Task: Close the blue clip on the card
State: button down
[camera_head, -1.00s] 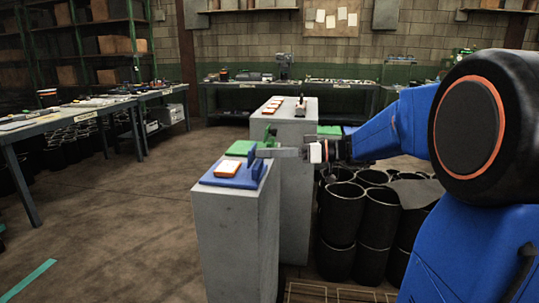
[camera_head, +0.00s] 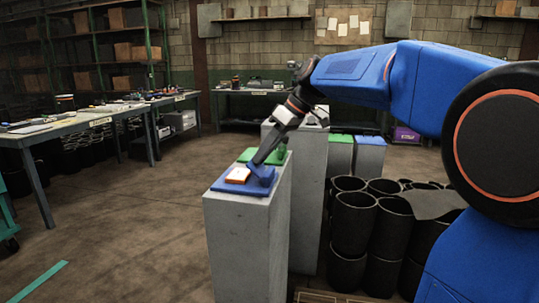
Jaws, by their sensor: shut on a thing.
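The blue clip (camera_head: 226,186) lies on top of the near grey pedestal, with its raised blue part (camera_head: 264,172) at the right. The white card with an orange edge (camera_head: 238,175) lies on the blue base, left of that part. My gripper (camera_head: 258,161) reaches down from the upper right, its dark fingers slanting to the raised blue part. It is shut on the blue clip there. The fingertips are small and partly merge with the blue part, so the exact grip is hard to see.
A green clip (camera_head: 246,155) sits just behind the blue one on the same pedestal (camera_head: 245,240). A taller grey pedestal (camera_head: 312,165) stands behind. Black bins (camera_head: 352,220) crowd the right side. The floor at left (camera_head: 130,220) is open, up to a workbench (camera_head: 80,132).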

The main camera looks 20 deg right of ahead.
jog(key=h, duration=0.1)
jog(key=w+a+g+h, duration=0.1)
jog(key=a+g+h, duration=0.1)
jog(key=h, duration=0.1)
jog(key=shift+w+a+f, duration=0.15)
jog(key=shift+w+f, duration=0.05)
jog(key=shift+f, duration=0.15)
jog(key=shift+w+a+f+g+h, duration=0.2)
jog(key=shift+a+f+g+h, duration=0.25)
jog(key=shift+h, duration=0.45)
jog(key=shift+w+a+f+g+h, duration=0.2)
jog(key=shift+g+h, duration=0.45)
jog(key=shift+h, duration=0.25)
jog(key=c, duration=1.5)
grip_release()
jog(key=shift+c, duration=0.2)
notch_tip(320, 180, up, 7)
jog(key=a, duration=0.1)
jog(key=shift+w+r, duration=0.15)
jog(key=shift+w, duration=0.3)
